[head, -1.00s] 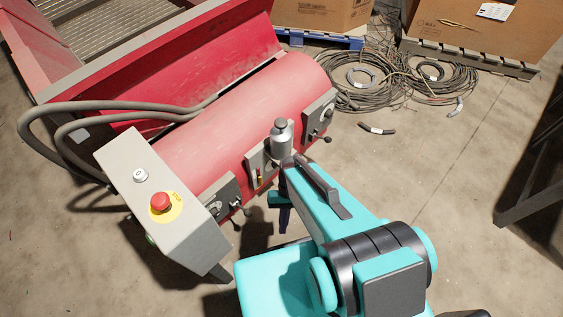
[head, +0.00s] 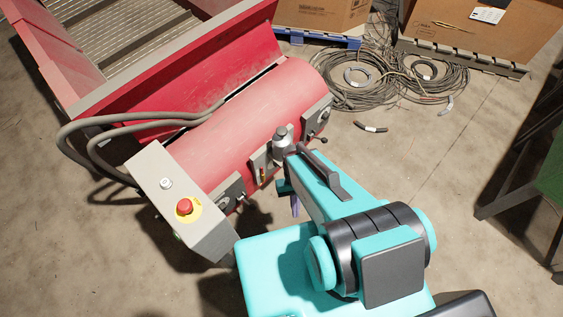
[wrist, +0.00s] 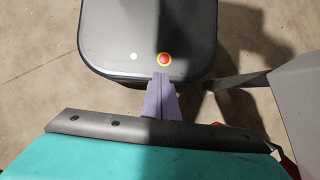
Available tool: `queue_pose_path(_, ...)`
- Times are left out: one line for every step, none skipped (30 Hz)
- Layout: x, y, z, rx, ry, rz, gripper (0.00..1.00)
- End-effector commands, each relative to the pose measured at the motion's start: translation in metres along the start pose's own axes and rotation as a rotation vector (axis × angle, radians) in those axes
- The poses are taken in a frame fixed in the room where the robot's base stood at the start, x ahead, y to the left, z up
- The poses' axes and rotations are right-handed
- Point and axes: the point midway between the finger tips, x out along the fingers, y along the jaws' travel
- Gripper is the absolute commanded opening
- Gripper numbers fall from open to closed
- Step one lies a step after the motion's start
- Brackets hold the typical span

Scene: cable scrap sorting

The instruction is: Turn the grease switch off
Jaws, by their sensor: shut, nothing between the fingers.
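The red machine (head: 210,125) carries a row of small grey panels along its near side. The middle panel (head: 259,164) has a grey metal canister (head: 282,145) beside it and a small red and yellow part (head: 263,175). Which fitting is the grease switch, and how it is set, I cannot tell. My arm partly covers this area. My gripper (head: 295,207) points down in front of the machine, apart from the panels. Its purple fingers also show in the wrist view (wrist: 162,82), shut and empty.
A grey control box (head: 180,200) with a red stop button (head: 184,207) stands left of my arm. Thick hoses (head: 95,125) loop at the left. Cable coils (head: 400,80) lie by cardboard boxes at the back. A table frame (head: 530,190) stands at right.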

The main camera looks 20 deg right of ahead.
Motion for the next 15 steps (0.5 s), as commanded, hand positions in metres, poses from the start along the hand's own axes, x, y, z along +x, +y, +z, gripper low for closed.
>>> queue_pose_path(-0.014,0.002,0.008,-0.003,0.002,0.009,0.00)
queue_pose_path(-0.018,0.003,0.011,-0.005,0.004,0.014,0.00)
queue_pose_path(-0.023,0.004,0.013,-0.007,0.006,0.020,0.00)
queue_pose_path(-0.027,0.005,0.016,-0.009,0.007,0.025,0.00)
queue_pose_path(-0.030,0.005,0.018,-0.013,0.008,0.032,0.00)
queue_pose_path(-0.034,0.006,0.021,-0.017,0.009,0.039,0.00)
queue_pose_path(-0.037,0.007,0.023,-0.019,0.010,0.044,0.00)
queue_pose_path(-0.040,0.008,0.024,-0.021,0.011,0.049,0.00)
queue_pose_path(-0.043,0.009,0.026,-0.023,0.012,0.053,0.00)
queue_pose_path(-0.045,0.009,0.028,-0.024,0.013,0.057,0.00)
queue_pose_path(-0.047,0.010,0.029,-0.025,0.014,0.060,0.00)
queue_pose_path(-0.048,0.011,0.030,-0.027,0.015,0.064,0.00)
queue_pose_path(-0.050,0.011,0.030,-0.028,0.016,0.066,0.00)
queue_pose_path(-0.050,0.012,0.031,-0.029,0.017,0.068,0.00)
queue_pose_path(-0.051,0.013,0.031,-0.030,0.017,0.071,0.00)
